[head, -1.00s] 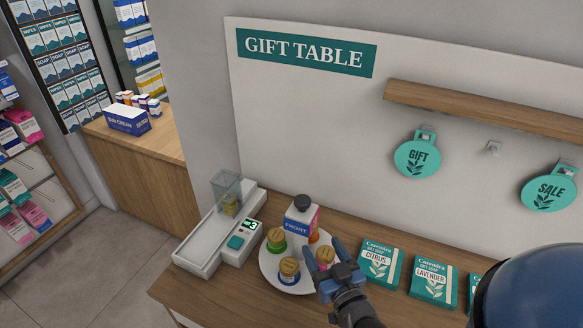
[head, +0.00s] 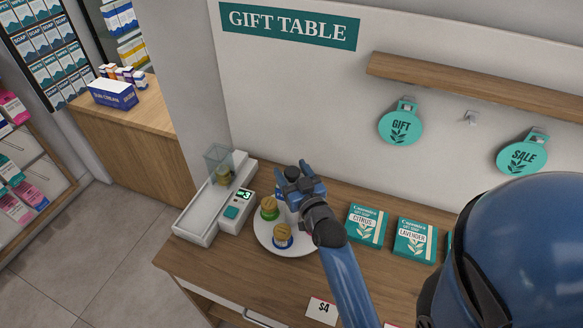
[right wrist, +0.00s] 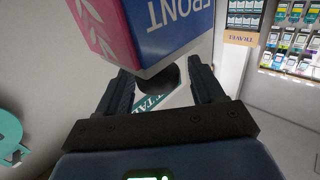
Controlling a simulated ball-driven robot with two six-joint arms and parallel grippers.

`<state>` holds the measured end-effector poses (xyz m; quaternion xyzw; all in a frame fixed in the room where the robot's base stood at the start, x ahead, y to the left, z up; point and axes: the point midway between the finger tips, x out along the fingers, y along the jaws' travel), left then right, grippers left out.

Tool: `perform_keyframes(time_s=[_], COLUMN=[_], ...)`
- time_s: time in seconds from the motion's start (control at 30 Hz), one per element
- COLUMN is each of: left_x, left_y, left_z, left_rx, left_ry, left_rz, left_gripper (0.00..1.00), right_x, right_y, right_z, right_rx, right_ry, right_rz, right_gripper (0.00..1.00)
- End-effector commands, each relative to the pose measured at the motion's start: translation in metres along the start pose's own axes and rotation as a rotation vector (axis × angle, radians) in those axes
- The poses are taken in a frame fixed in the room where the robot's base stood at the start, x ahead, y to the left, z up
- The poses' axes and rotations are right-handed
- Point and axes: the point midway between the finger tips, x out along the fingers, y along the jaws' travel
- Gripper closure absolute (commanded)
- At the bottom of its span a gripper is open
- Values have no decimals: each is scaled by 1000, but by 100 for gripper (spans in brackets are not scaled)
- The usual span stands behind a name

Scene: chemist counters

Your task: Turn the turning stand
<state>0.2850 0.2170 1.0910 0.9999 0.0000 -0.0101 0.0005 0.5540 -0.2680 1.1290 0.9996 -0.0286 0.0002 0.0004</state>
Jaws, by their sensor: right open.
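The turning stand (head: 261,237) is a round white plate on the wooden counter, partly hidden by my right arm. A jar with a green band (head: 269,209) and a jar with a blue band (head: 283,237) stand on it. My left gripper is not in view.
A white scale-like device (head: 213,205) with a clear cup (head: 218,163) stands left of the plate. Teal soap boxes (head: 366,225) stand to its right. A price card (head: 321,310) is at the front edge. A shelf (head: 470,84) and round signs hang on the wall.

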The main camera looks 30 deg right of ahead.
Motion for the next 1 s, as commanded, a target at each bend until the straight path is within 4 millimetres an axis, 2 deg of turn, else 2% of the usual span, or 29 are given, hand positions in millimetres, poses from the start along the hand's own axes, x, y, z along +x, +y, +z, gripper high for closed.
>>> perform_keyframes(time_s=[0.37,0.8,1.0], left_x=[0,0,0], left_y=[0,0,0], left_z=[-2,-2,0], left_rx=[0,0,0], left_ry=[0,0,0], left_rz=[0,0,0], left_gripper=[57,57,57], right_x=[5,5,6], right_y=[0,0,0], right_z=[0,0,0], right_rx=[0,0,0], right_ry=[0,1,3], right_rz=[0,0,-1], right_gripper=[33,99,100])
